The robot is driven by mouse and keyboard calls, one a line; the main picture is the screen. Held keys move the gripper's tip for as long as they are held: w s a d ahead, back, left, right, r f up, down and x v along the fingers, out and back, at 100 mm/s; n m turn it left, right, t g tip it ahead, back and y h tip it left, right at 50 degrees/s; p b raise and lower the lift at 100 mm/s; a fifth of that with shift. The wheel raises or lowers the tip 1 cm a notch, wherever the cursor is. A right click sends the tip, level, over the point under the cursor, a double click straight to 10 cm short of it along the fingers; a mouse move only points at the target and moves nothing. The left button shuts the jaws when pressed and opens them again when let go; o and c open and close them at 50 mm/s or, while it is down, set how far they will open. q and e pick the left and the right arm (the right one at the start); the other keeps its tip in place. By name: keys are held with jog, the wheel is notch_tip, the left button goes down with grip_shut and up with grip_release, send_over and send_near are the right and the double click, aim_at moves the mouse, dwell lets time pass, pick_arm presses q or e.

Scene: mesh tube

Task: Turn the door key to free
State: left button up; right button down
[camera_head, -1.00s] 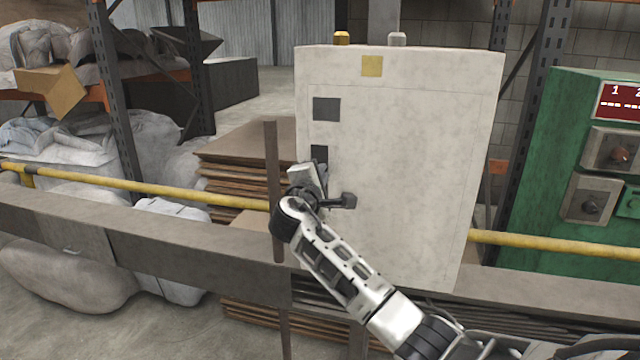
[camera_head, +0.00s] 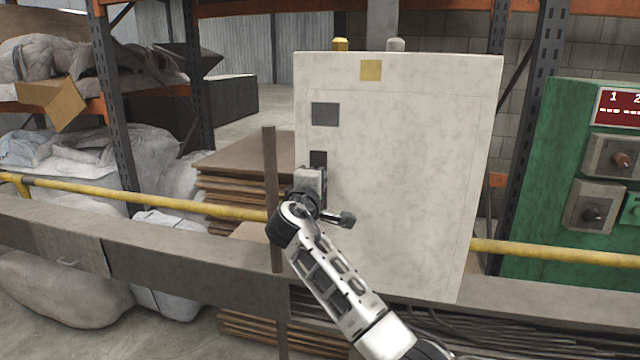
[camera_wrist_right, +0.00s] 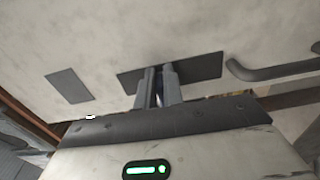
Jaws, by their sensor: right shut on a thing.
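A pale cabinet with a door (camera_head: 420,150) stands in the middle of the head view. A dark lock plate (camera_head: 318,158) is near its left edge, and this plate also shows in the right wrist view (camera_wrist_right: 205,68). My right gripper (camera_wrist_right: 158,84) is at this plate with its two fingers close together, shut on the door key. The key itself is mostly hidden between the fingers. In the head view the right gripper (camera_head: 312,178) covers the lower part of the plate. A dark bent door handle (camera_wrist_right: 270,70) is beside the plate. My left gripper is not in view.
A second dark grey plate (camera_head: 325,114) is above the lock. A brown upright post (camera_head: 271,190) stands just left of my right wrist. A yellow rail (camera_head: 150,197) and a grey beam (camera_head: 150,250) cross in front. A green control cabinet (camera_head: 560,170) stands at right.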

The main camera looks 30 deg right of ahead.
jog(key=c, duration=1.5)
grip_release()
jog(key=v, duration=1.6)
jog(key=shift+b, duration=0.35)
